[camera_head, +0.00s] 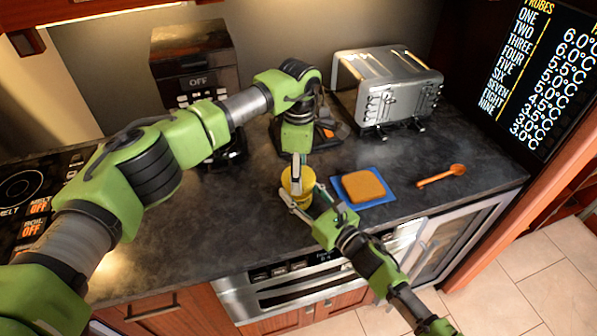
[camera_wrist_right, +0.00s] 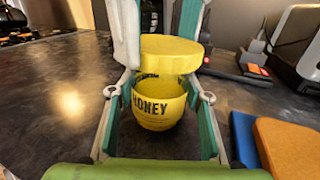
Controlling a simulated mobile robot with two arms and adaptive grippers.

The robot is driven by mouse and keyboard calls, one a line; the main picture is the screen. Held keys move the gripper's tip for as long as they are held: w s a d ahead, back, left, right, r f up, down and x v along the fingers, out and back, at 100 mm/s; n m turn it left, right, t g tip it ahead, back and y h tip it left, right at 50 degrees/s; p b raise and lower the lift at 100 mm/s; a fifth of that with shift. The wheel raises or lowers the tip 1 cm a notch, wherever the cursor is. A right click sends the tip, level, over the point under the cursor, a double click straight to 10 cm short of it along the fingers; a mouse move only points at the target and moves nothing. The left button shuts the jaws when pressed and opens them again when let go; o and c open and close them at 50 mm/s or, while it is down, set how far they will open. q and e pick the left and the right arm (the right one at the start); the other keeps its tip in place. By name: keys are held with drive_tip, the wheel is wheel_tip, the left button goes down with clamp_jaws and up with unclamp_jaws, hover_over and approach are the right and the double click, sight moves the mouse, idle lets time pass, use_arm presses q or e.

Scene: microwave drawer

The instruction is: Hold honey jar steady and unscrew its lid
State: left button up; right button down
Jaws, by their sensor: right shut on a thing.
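The yellow honey jar (camera_wrist_right: 158,112) stands on the dark counter with its open rim showing in the right wrist view. My right gripper (camera_wrist_right: 158,92) is shut on the jar from the side. The yellow lid (camera_wrist_right: 172,52) is off the rim, just above the jar and a little to the right. My left gripper (camera_head: 298,168) comes down from above. In the right wrist view its fingers stand either side of the lid, and it looks shut on it. In the head view the jar (camera_head: 289,182) is partly hidden by both grippers.
A toaster (camera_head: 385,85) and a coffee machine (camera_head: 193,62) stand behind. The counter's front edge is close to the jar.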

use_arm(q)
drive_tip(key=n, duration=0.3)
drive_tip(key=shift+n, duration=0.3)
drive_tip(key=n, duration=0.8)
drive_tip(key=shift+n, duration=0.4)
drive_tip(key=n, duration=1)
drive_tip(key=shift+r, duration=0.1)
drive_tip(key=n, duration=0.3)
drive_tip(key=shift+n, duration=0.4)
drive_tip(key=n, duration=1)
use_arm(e)
drive_tip(key=shift+f, duration=0.1)
